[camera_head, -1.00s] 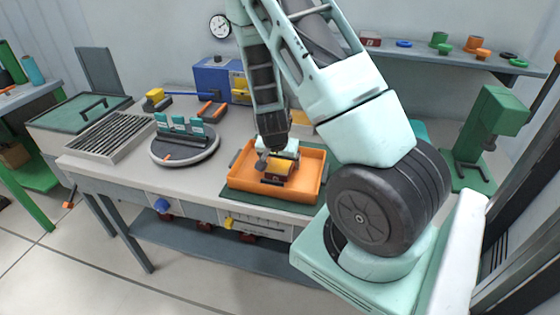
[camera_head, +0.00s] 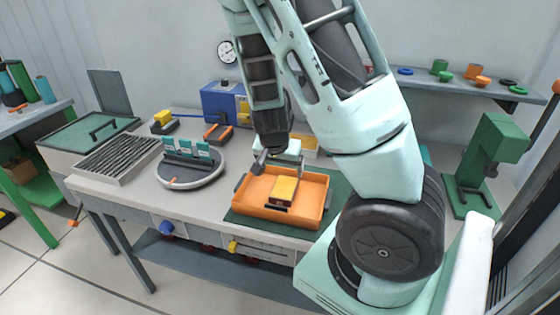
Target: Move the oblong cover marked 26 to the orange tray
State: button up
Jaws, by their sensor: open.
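The orange tray (camera_head: 253,211) sits on a dark green mat on the workbench. My gripper (camera_head: 262,160) is open and above the back left part of the tray, apart from the yellow piece. Part of the gripper hides the tray's back edge. A round grey turntable (camera_head: 190,182) left of the tray carries several upright teal pieces (camera_head: 187,152), with no readable marks.
A ribbed grey rack (camera_head: 115,158) and a green-lidded box (camera_head: 75,140) stand left of the turntable. A blue box (camera_head: 222,102) stands at the back. A green press (camera_head: 490,160) stands at the right. My arm covers the bench's right part.

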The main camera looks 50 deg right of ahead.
jog(key=shift+s+a+r, duration=0.1)
jog(key=shift+a+r, duration=0.1)
jog(key=shift+r, duration=0.35)
jog(key=a+r+n+y, duration=0.2)
jog(key=a+n+y, duration=0.15)
jog(key=a, duration=0.75)
jog(key=a+r+n+y, duration=0.2)
jog(key=a+n, duration=0.3)
jog(key=a, duration=0.7)
jog(key=s+a+r+n+g, duration=0.1)
jog(key=s+a+r+n, duration=0.2)
jog(key=s+a+n, duration=0.3)
jog(key=s+a+r+n, duration=0.4)
jog(key=s+a+n, duration=0.2)
jog(key=s, duration=0.3)
jog(key=shift+a+r+n+g+h, duration=0.25)
jog(key=shift+a+n+g+h, duration=0.1)
jog(key=shift+a+g, duration=0.1)
